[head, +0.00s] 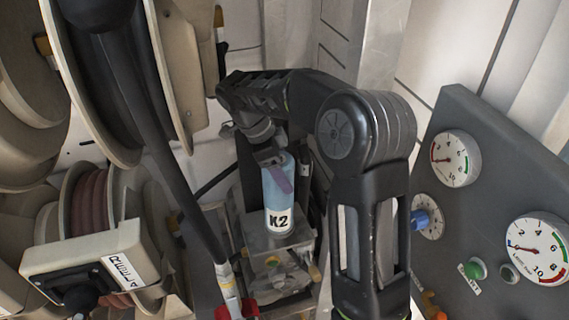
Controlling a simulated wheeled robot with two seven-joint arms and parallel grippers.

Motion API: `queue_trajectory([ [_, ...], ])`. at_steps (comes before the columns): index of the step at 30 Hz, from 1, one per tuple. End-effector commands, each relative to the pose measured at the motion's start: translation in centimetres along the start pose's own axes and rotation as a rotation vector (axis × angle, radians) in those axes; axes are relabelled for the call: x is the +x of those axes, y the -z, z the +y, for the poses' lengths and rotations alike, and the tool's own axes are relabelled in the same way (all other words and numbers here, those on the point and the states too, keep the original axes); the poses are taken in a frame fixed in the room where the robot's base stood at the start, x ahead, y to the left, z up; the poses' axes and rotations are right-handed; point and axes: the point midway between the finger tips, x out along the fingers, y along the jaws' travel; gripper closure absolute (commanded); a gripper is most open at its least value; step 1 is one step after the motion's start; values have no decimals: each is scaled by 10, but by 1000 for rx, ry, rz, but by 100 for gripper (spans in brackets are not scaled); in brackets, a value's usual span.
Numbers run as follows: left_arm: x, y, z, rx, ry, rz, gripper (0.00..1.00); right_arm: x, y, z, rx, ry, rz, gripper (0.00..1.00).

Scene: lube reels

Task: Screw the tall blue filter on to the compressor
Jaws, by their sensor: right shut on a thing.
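The tall blue filter (271,200) stands near the middle of the head view, light blue with a white label reading K2 near its lower end. My right gripper (273,162) is shut on its upper part, coming from above with the arm bent over. The filter is about upright, its lower end at a grey metal block (257,242), which may be part of the compressor. I cannot tell whether the filter only touches the block or is threaded to it. My left gripper is not in view.
Large beige hose reels (170,60) fill the left. A black hose (178,172) hangs in front of them, ending in a red fitting (230,308). A dark gauge panel (483,205) with round dials stands at right. Room around the filter is tight.

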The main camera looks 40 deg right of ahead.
Motion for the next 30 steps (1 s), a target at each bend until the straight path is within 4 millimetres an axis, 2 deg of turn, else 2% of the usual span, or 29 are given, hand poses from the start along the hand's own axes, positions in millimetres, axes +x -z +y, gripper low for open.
queue_trajectory([
  [14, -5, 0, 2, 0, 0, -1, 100, -4, -7, 0, 27, -3, -14, 100],
  [30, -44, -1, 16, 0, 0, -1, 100, -6, -9, 5, 353, -142, -14, 100],
])
